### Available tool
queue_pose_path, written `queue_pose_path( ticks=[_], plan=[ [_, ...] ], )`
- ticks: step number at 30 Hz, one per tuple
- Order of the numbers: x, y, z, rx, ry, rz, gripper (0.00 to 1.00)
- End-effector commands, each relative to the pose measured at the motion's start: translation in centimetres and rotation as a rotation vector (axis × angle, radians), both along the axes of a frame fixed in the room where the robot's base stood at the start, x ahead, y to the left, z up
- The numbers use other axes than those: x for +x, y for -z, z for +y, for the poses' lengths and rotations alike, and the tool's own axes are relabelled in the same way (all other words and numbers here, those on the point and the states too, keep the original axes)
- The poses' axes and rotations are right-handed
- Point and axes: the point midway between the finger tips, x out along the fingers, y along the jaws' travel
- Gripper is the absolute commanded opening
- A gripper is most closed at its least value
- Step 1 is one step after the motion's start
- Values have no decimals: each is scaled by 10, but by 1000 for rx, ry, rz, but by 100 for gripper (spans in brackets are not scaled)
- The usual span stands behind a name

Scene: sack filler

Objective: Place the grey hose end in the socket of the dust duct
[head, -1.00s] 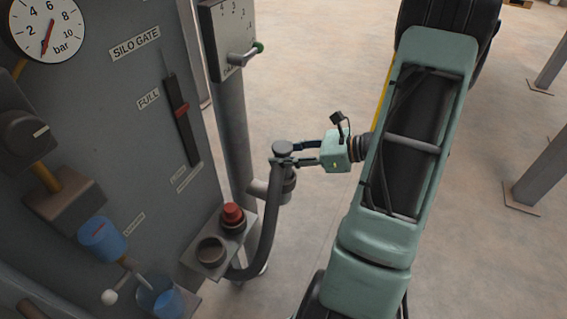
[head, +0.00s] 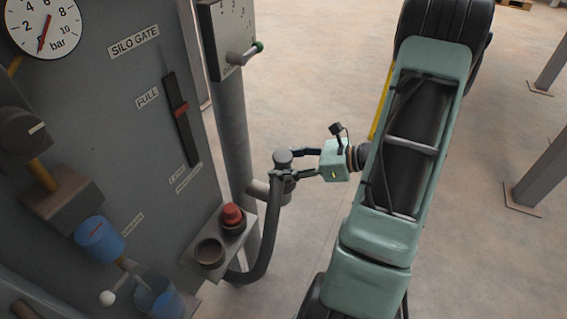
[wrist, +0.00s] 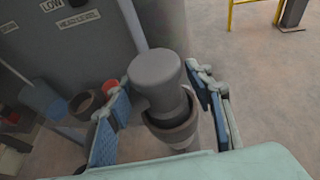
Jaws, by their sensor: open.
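The grey hose end (head: 283,157) stands about upright at the socket (head: 287,192), which joins the grey dust duct (head: 233,140) by a short stub. In the wrist view the hose end (wrist: 155,72) has its lower part inside the socket's brownish ring (wrist: 172,133); how deep it sits is not clear. The hose (head: 270,235) hangs down beside the socket and curves left. My gripper (head: 287,164) is open, with one finger on each side of the hose end. The wrist view shows gaps between both fingers (wrist: 157,76) and the hose end.
A bracket left of the hose holds a red-topped piece (head: 232,214) and an open, empty-looking ring (head: 210,251). The panel with the gauge (head: 42,25) and slider (head: 181,110) fills the left. A green-tipped lever (head: 245,54) juts out above.

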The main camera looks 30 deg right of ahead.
Motion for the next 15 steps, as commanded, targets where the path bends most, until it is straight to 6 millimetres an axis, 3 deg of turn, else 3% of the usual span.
queue_pose_path(
  ticks=[5, 15],
  plan=[
    [-7, -9, -10, -3, 4, -1, 48],
    [-54, -35, -58, -2, 3, -1, 48]
  ],
)
